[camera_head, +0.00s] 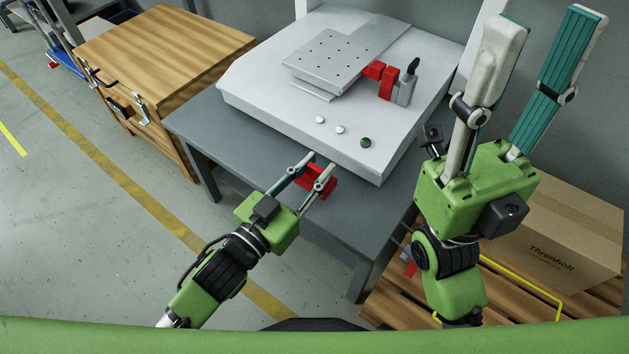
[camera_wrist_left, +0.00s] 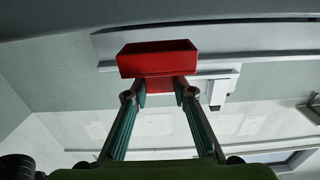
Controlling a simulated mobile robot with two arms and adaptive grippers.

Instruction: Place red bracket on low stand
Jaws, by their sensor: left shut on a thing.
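My left gripper (camera_head: 320,163) is shut on a red bracket (camera_head: 319,182), held near the front edge of the white machine. In the left wrist view the bracket (camera_wrist_left: 157,60) shows as a wide red block with a narrower part between the fingertips (camera_wrist_left: 159,93). My right gripper (camera_head: 548,17) is open and empty, fingers pointing up at the right. No thing is clearly recognisable as the low stand. A perforated metal plate (camera_head: 338,60) sits on the machine, with a red part (camera_head: 383,80) beside its right end.
The white machine (camera_head: 290,110) with several buttons stands on a grey table (camera_head: 205,125). A small grey block (camera_head: 404,92) with a black knob stands beside the red part. A wooden cabinet (camera_head: 165,50) is at left. A cardboard box (camera_head: 560,240) sits on a pallet at right.

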